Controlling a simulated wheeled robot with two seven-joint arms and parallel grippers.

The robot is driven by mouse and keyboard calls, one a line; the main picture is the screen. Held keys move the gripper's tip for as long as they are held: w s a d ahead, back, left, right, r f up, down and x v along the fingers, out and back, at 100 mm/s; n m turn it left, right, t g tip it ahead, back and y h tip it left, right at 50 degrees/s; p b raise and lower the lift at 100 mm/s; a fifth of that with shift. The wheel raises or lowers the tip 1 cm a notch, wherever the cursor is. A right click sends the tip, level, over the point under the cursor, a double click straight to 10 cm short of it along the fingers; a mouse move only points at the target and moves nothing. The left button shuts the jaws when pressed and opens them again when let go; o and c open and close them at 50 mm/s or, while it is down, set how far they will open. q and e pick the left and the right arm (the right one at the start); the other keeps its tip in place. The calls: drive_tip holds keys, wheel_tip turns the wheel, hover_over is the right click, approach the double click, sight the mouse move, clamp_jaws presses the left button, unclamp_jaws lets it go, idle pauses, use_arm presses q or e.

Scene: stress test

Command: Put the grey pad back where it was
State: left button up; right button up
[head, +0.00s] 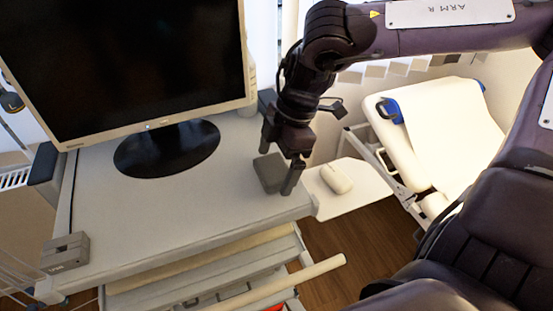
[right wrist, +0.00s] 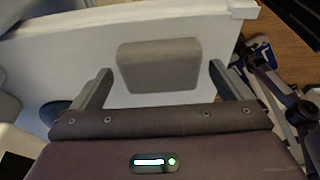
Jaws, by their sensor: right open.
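The grey pad (head: 270,173) is a small grey block with rounded edges near the right edge of the light-grey cart top (head: 225,190). My right gripper (head: 279,173) is over that edge, with one finger on each side of the pad in the head view. In the right wrist view the pad (right wrist: 159,66) lies ahead of and between the open fingers (right wrist: 158,85), with gaps at both sides. Whether the pad rests on the cart top is hard to tell. My left gripper is not in view.
A monitor (head: 120,60) stands on a dark round base (head: 167,150) to the left. A small grey box (head: 65,252) sits at the front left corner. A white mouse (head: 335,179) lies on a side shelf (head: 350,195). The middle of the cart top is clear.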

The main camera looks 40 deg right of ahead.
drive_tip(key=shift+r, duration=0.1)
drive_tip(key=shift+d+r, duration=0.1)
drive_tip(key=shift+r, duration=0.2)
drive_tip(key=b+v, duration=0.2)
drive_tip(key=v, duration=0.9)
drive_tip(key=shift+r, duration=0.15)
